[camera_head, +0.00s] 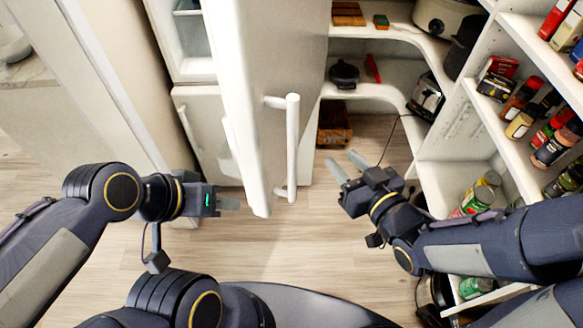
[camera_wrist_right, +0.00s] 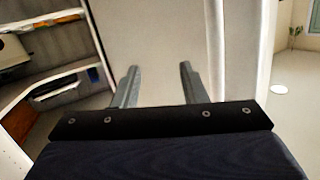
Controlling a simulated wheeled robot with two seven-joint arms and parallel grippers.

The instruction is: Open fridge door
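The white fridge door (camera_head: 245,90) stands swung out from the fridge (camera_head: 190,50), with the inside of the fridge partly showing to its left. A long white bar handle (camera_head: 292,140) is on the door's right face. My right gripper (camera_head: 344,162) is open and empty, to the right of the handle and apart from it. In the right wrist view its two fingers (camera_wrist_right: 157,85) are spread, with the pale door surface (camera_wrist_right: 150,40) beyond them. My left gripper (camera_head: 230,204) is left of the door's lower edge; its fingers overlap, so its opening is unclear.
Corner shelves (camera_head: 440,150) with jars, cans and boxes stand close on the right, near my right arm. A dark pot (camera_head: 343,74) sits on a back shelf. A brown basket (camera_head: 334,125) is on the floor behind. Wooden floor (camera_head: 285,235) is clear below the door.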

